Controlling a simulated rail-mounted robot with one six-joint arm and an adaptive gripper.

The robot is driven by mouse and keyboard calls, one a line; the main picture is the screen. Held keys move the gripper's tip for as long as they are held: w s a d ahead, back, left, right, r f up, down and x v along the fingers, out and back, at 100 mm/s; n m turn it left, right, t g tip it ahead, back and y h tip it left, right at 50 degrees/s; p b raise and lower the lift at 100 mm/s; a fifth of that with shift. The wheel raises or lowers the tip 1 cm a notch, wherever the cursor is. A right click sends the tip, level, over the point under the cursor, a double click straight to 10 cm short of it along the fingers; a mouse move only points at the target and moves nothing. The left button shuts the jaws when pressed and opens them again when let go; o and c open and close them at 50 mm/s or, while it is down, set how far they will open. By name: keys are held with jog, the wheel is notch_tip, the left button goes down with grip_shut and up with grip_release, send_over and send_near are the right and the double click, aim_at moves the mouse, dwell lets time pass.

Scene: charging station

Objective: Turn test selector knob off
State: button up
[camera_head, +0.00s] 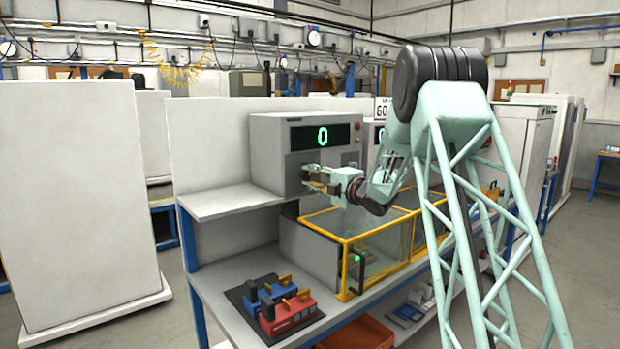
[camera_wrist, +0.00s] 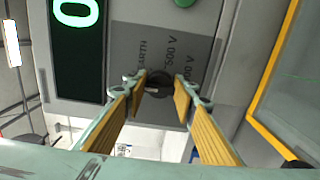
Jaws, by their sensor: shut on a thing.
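The test selector knob (camera_wrist: 159,84) is a dark round knob on the grey front panel of the test unit (camera_head: 267,150). In the wrist view, labels reading "EARTH", "500 V" and another partly hidden voltage stand around it. My gripper (camera_wrist: 160,92) has its two yellow-padded fingers on either side of the knob, shut on it. In the head view, my gripper (camera_head: 312,178) reaches the lower front of the unit, and the knob is hidden behind it. The unit's display (camera_head: 322,136) shows a green 0. The knob's exact pointer setting cannot be read.
A yellow-framed clear enclosure (camera_head: 344,241) with a green-lit handle stands below my arm. Red and blue blocks (camera_head: 287,312) sit on a dark mat at the bench's left. A green button (camera_wrist: 185,2) is near the knob.

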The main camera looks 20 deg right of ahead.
jog(key=o, duration=0.9)
jog(key=shift+c, duration=0.2)
jog(key=shift+s, duration=0.1)
jog(key=v, duration=1.2)
jog(key=shift+r, duration=0.15)
